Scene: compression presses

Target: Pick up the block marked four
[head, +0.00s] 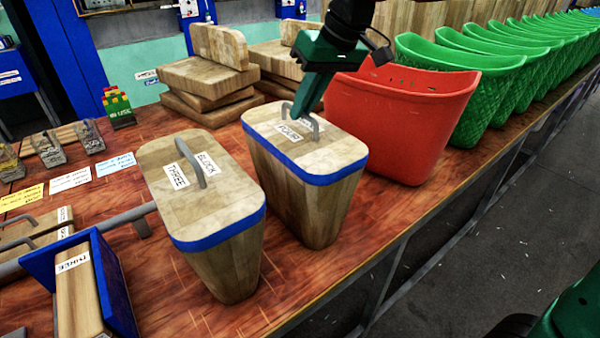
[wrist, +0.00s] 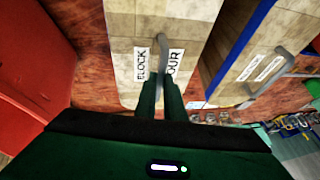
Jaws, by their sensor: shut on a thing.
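The block marked four (head: 310,190) is a tapered wooden block with a blue band, a metal handle on top and labels reading "BLOCK" and "FOUR". It stands upright on the wooden table, right of the block marked three (head: 205,220). My gripper (head: 303,108) reaches down from above onto its handle. In the wrist view my green fingers (wrist: 161,92) are shut on the handle of block four (wrist: 185,28), between its two labels. Block three's handle (wrist: 270,68) shows to the right there. I cannot tell whether block four's base touches the table.
A red basket (head: 400,115) stands close to the right of block four, with a row of green baskets (head: 465,85) behind it. Stacked wooden boards (head: 205,85) lie at the back. A blue-sided holder (head: 110,285) is at the front left. The table's front edge (head: 350,262) runs close by.

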